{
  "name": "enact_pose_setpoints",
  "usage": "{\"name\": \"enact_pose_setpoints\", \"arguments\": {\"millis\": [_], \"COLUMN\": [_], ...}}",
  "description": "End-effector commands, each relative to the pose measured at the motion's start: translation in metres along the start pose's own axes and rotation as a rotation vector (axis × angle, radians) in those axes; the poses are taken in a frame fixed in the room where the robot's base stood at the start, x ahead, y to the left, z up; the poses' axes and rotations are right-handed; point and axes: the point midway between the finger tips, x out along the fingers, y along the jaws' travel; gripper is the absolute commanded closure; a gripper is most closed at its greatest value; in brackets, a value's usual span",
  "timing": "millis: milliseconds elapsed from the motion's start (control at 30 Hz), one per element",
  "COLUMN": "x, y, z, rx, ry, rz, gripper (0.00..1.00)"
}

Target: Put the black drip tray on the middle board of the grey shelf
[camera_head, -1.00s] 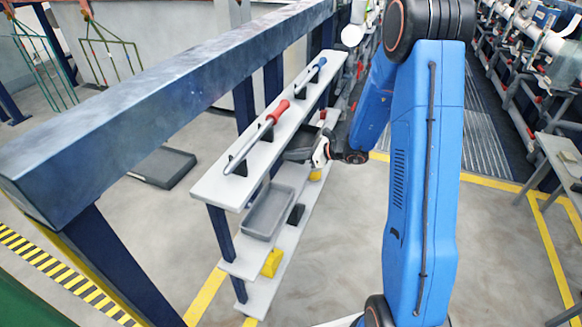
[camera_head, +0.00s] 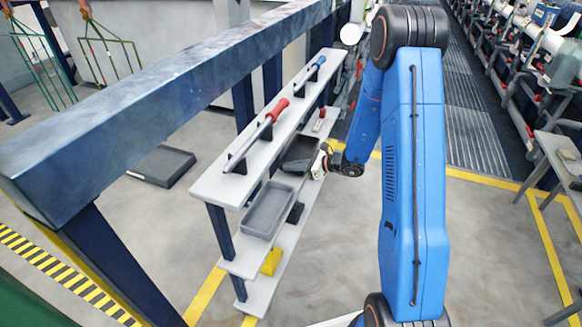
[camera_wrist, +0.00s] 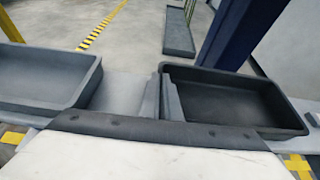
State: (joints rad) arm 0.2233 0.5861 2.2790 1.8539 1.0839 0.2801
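The black drip tray (camera_head: 300,153) is level at the middle board (camera_head: 303,187) of the grey shelf, beyond the grey tray. I cannot tell whether its base touches the board. My gripper (camera_head: 319,165) is at the tray's near right side. In the wrist view, the black drip tray (camera_wrist: 235,98) is on the right. My gripper's fingers (camera_wrist: 162,98) straddle its left wall closely and appear shut on it. The wall between the fingers is mostly hidden.
A grey tray (camera_head: 268,212) sits nearer on the middle board; its wrist-view rim (camera_wrist: 85,78) is left of my fingers. The top board (camera_head: 228,185) carries red-handled and blue-handled tools. A yellow object (camera_head: 271,262) is low on the shelf. Another dark tray (camera_head: 163,166) lies on the floor.

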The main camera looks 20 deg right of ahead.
Motion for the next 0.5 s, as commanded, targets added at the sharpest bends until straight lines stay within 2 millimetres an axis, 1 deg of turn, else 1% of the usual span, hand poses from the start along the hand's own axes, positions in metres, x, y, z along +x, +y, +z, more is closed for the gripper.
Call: {"name": "enact_pose_setpoints", "arguments": {"millis": [67, 100, 133, 167, 500], "x": [0.0009, 0.0008, 0.0007, 0.0007, -0.0002], "y": [0.0, 0.0, 0.0, 0.0, -0.0001], "z": [-0.0021, -0.0018, -0.0017, -0.0017, 0.0006], "rx": [0.0, 0.0, 0.0, 0.0, 0.0], "ry": [0.0, 0.0, 0.0, 0.0, 0.0], "rz": [0.0, 0.0, 0.0, 0.0, 0.0], "gripper": [1.0, 0.88, 0.8, 0.78, 0.78]}}
